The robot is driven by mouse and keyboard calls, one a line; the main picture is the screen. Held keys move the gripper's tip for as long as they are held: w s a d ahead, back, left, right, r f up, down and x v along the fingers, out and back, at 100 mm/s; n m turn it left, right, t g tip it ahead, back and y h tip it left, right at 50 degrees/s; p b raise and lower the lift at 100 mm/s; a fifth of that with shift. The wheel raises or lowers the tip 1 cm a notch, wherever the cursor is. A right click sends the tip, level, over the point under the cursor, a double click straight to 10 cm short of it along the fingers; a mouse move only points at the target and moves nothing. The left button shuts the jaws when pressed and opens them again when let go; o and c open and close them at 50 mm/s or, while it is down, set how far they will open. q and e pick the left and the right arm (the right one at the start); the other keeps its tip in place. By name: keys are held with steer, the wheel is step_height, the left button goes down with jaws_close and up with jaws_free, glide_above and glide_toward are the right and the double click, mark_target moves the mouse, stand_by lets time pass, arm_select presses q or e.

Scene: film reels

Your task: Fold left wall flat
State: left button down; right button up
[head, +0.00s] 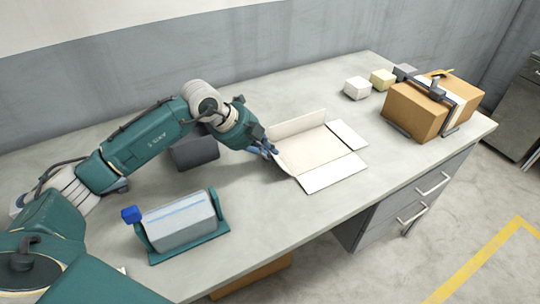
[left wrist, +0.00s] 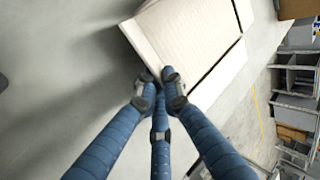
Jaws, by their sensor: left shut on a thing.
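A pale cardboard box (head: 318,150) lies opened out on the grey table. Its right flap (head: 347,135) and front flap (head: 333,173) lie flat, and its back wall (head: 297,124) appears raised. The left wall (head: 281,159) is at the box's left edge, tilted up a little. My left gripper (head: 270,151) is at that edge, its blue fingers shut on the left wall. My right gripper is not in view.
A grey roll dispenser (head: 180,222) with teal ends stands at the front left of the table (head: 250,215). A strapped brown carton (head: 415,110) and small blocks (head: 357,88) stand at the right. The table's front middle is clear.

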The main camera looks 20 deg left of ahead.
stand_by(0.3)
arm_select(q)
steer(key=c, duration=1.9)
jaws_free()
steer(key=shift+o, duration=0.2)
steer(key=shift+a+r, duration=0.1)
steer(key=shift+r, duration=0.05)
steer(key=v, duration=1.1)
steer(key=shift+s+r, duration=0.25)
steer(key=shift+r, duration=0.05)
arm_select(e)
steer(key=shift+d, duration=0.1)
arm_select(q)
steer(key=shift+a, duration=0.1)
